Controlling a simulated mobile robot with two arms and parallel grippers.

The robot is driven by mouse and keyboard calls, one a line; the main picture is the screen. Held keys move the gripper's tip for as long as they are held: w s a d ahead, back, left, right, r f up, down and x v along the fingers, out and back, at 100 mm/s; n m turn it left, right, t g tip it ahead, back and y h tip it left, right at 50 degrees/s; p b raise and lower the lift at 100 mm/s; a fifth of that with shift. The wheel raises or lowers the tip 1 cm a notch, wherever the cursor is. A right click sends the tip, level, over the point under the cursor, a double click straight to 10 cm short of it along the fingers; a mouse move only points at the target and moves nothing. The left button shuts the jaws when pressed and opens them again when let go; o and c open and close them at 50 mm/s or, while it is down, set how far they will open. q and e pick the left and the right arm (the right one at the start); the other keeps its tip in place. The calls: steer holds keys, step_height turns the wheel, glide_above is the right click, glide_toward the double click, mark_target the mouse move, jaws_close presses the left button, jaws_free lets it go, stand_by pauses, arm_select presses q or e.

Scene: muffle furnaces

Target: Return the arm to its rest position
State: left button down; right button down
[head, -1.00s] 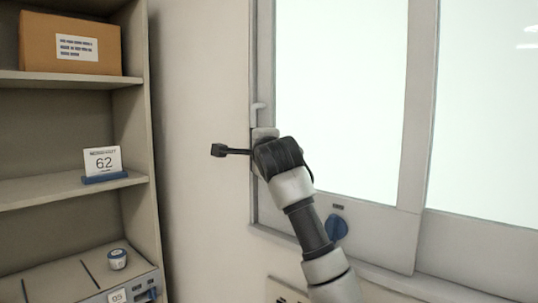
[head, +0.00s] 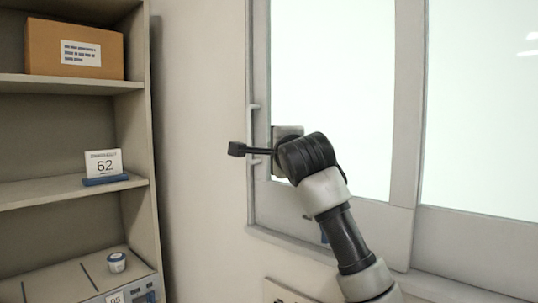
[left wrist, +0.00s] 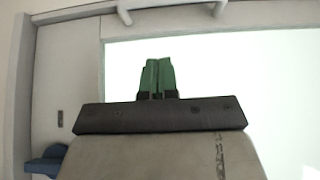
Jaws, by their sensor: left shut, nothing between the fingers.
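My left arm rises from the lower right of the head view, in front of the window-like panel (head: 330,90). Its dark wrist hides the fingers there; part of the gripper's grey body (head: 287,131) shows behind it. In the left wrist view my left gripper (left wrist: 158,62) has its green fingers together, with nothing between them. A white bar handle (head: 252,135) on the panel's left frame is close to the gripper in the head view. The handle also shows at the top of the left wrist view (left wrist: 170,4), apart from the fingertips. My right gripper is not in view.
A blue knob (left wrist: 47,163) sits on the panel's lower frame. Bare wall (head: 200,120) lies between shelf and panel.

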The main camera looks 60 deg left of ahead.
arm_select(q)
steer(key=v, duration=0.2)
steer(key=b+v, duration=0.1)
steer(key=v, duration=0.2)
steer(key=shift+s+a, duration=0.15)
steer(key=shift+s, duration=0.2)
steer(key=shift+a+f, duration=0.1)
